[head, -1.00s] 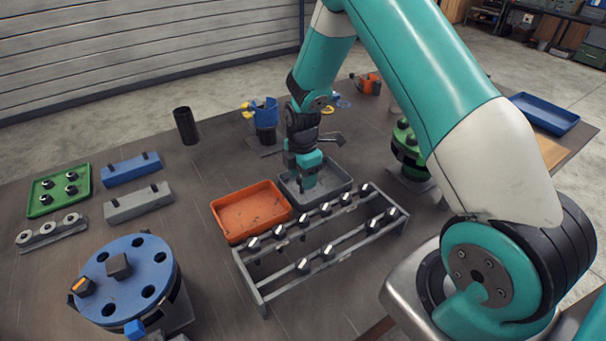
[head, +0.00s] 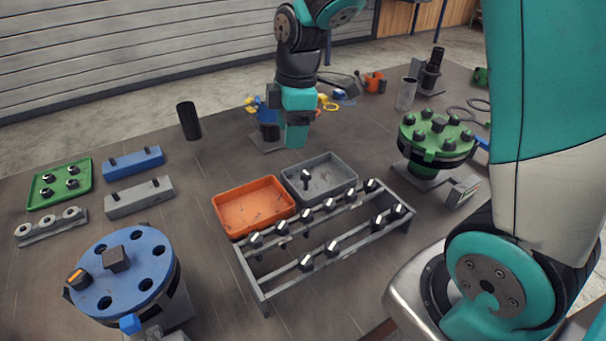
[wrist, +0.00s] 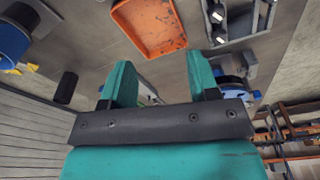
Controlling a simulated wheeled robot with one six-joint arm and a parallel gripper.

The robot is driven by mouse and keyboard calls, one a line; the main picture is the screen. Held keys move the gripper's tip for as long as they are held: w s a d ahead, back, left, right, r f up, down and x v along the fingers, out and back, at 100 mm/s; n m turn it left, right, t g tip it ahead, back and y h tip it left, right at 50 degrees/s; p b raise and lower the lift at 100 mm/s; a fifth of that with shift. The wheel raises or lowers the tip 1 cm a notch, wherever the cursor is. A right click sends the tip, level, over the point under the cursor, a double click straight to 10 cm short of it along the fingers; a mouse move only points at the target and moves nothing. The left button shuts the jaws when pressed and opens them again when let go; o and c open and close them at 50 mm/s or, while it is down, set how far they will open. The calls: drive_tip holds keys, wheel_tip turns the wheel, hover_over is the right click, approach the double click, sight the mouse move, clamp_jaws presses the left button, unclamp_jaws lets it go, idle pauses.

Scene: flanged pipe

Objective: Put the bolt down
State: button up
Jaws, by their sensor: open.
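A dark bolt with a pale marking on its head (head: 306,176) stands in the grey tray (head: 347,183), in the middle of the table in the head view. My gripper (head: 296,142) is raised above and behind that tray, clear of the bolt. In the wrist view its two teal fingers (wrist: 161,70) are wide apart with nothing held between them. I cannot make out the bolt in the wrist view.
The orange tray (head: 224,209) sits left of the grey tray. A rack with several bolts (head: 248,277) stands in front. A blue flange (head: 137,262) is front left; a green flange (head: 413,133) with bolts stands right. A dark cylinder (head: 189,121) stands behind.

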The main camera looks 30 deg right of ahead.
drive_tip(key=s+a+r+m+y, duration=0.1)
drive_tip(key=s+a+r+m, duration=0.1)
drive_tip(key=s, duration=0.5)
drive_tip(key=s+a+r+m+y, duration=0.1)
drive_tip(key=s+a+r+m, duration=0.1)
drive_tip(key=s+a, duration=0.3)
drive_tip(key=s+a+r+m+y, duration=0.1)
drive_tip(key=s+a+r+m, duration=0.2)
drive_tip(key=s, duration=0.6)
drive_tip(key=shift+s+a+m, duration=0.15)
drive_tip(key=shift+a+m, duration=0.1)
drive_tip(key=shift+m, duration=0.15)
